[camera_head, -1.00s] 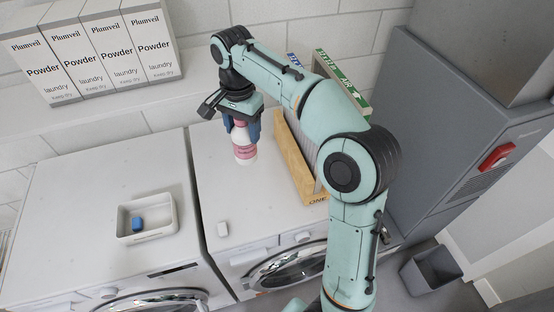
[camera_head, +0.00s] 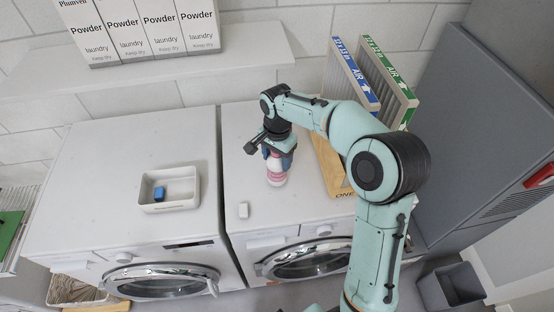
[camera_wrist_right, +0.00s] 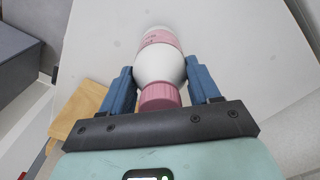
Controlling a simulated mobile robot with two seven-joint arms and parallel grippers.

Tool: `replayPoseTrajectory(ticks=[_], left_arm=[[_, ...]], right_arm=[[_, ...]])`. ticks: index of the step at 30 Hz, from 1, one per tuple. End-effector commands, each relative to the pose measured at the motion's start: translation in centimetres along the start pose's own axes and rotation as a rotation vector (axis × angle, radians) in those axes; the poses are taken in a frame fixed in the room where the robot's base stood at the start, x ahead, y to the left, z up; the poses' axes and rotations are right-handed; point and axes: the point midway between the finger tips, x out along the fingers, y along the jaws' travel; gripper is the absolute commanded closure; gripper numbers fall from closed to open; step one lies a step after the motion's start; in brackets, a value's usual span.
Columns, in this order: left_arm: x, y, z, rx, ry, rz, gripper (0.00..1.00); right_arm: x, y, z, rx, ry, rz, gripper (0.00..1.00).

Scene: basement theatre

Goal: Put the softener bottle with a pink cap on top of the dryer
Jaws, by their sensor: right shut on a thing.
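The softener bottle (camera_head: 277,175) is white with a pink label, and its pink cap (camera_wrist_right: 160,97) shows in the right wrist view. My right gripper (camera_head: 278,153) is shut on the bottle with its blue fingers on either side near the cap. The bottle looks upright over the right-hand white front-loading machine (camera_head: 240,150); I cannot tell whether its base touches the top. A second white front-loading machine (camera_head: 110,165) stands to its left. No label tells which one is the dryer. My left gripper is not in view.
Powder boxes (camera_head: 150,30) line the shelf (camera_head: 220,60).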

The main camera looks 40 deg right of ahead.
Motion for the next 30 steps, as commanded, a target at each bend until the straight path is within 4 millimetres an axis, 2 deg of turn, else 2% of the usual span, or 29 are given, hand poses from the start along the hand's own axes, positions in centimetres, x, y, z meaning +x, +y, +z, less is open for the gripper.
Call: replayPoseTrajectory(ticks=[3,14,15,17,18,26,30], left_arm=[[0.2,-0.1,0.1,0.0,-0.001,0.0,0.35],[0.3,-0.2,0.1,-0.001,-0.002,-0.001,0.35],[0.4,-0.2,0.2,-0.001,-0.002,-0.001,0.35],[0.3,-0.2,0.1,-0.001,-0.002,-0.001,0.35],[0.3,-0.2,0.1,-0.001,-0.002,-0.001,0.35],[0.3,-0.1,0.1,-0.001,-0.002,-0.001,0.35],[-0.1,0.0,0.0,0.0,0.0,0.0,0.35]], right_arm=[[0.9,0.0,0.0,0.0,0.0,-0.002,0.98],[1.2,0.0,0.0,0.0,0.001,-0.002,0.98],[1.3,0.0,0.0,0.0,0.001,-0.001,0.35],[1.2,0.0,0.0,0.0,0.001,-0.002,0.16],[1.2,0.0,0.0,0.0,0.001,-0.002,0.13],[1.1,0.0,0.0,0.0,0.001,-0.002,0.13],[0.1,-0.1,-0.1,0.0,0.003,-0.005,0.13]])
